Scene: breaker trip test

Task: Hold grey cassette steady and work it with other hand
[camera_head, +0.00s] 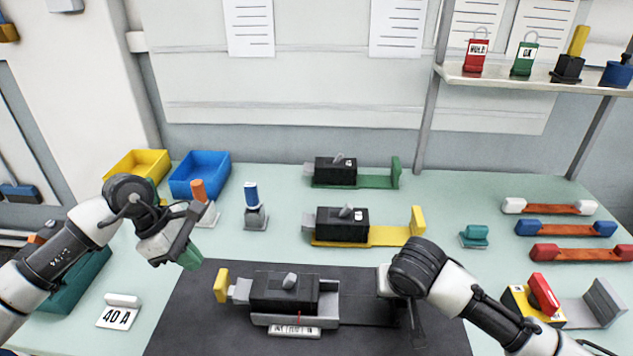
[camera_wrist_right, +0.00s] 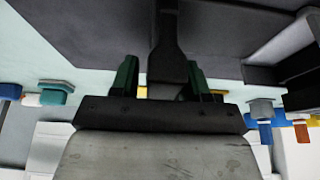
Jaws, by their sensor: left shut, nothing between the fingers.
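The grey cassette (camera_head: 330,305) lies on the dark mat, its grey tray holding a black breaker (camera_head: 282,292) with a grey lever on top. A yellow-ended grey piece (camera_head: 222,286) sits at its left end. My left gripper (camera_head: 190,256) is shut and empty above the mat's left edge, apart from the cassette. My right gripper is over the cassette's right end; in the right wrist view its green fingers (camera_wrist_right: 161,78) stand apart on either side of a dark grey upright part, with gaps showing. The head view hides that contact behind my wrist.
Green (camera_head: 350,173) and yellow (camera_head: 365,228) cassettes stand behind the mat. Yellow (camera_head: 138,163) and blue (camera_head: 200,174) bins are at back left. A 40 A card (camera_head: 118,316) lies at left. Red, blue and white-ended bars (camera_head: 575,254) lie at right, near a yellow-black block (camera_head: 533,303).

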